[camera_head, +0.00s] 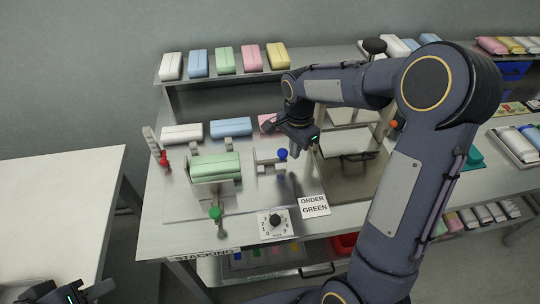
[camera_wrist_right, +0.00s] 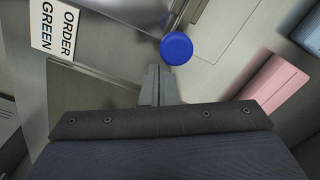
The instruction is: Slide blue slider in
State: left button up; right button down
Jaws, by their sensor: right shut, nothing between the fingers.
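The blue slider's round knob (camera_head: 282,154) stands on a metal fixture on the stacking table. In the right wrist view the knob (camera_wrist_right: 176,49) is just beyond my fingertips, slightly right of them. My right gripper (camera_head: 296,168) points down beside the knob, on its right in the head view. Its fingers (camera_wrist_right: 158,80) are shut with nothing between them; I cannot tell whether they touch the knob. My left gripper (camera_head: 76,294) is at the bottom left, far from the slider, mostly cut off by the frame, its jaws unclear.
Green packs (camera_head: 215,165) lie in a holder left of the slider. A red knob (camera_head: 163,158) and a green knob (camera_head: 215,213) stand nearby. A dial (camera_head: 275,224) and an "ORDER GREEN" sign (camera_head: 314,206) are in front. A pink pack (camera_wrist_right: 273,82) lies behind the slider.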

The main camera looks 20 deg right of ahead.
aim_at(279, 152)
jog(key=shift+a, duration=0.2)
jog(key=shift+w+a, duration=0.2)
jog(key=shift+a, duration=0.6)
jog(key=shift+w+a, duration=0.2)
jog(key=shift+a, duration=0.6)
jog(key=shift+w+a, duration=0.2)
jog(key=shift+a, duration=0.7)
jog(key=shift+d, duration=0.2)
jog(key=shift+s+d, duration=0.15)
jog(key=shift+d, duration=0.2)
jog(key=shift+r, duration=0.1)
notch_tip(279, 152, up, 8)
jog(key=p, duration=0.6)
jog(key=shift+d, duration=0.1)
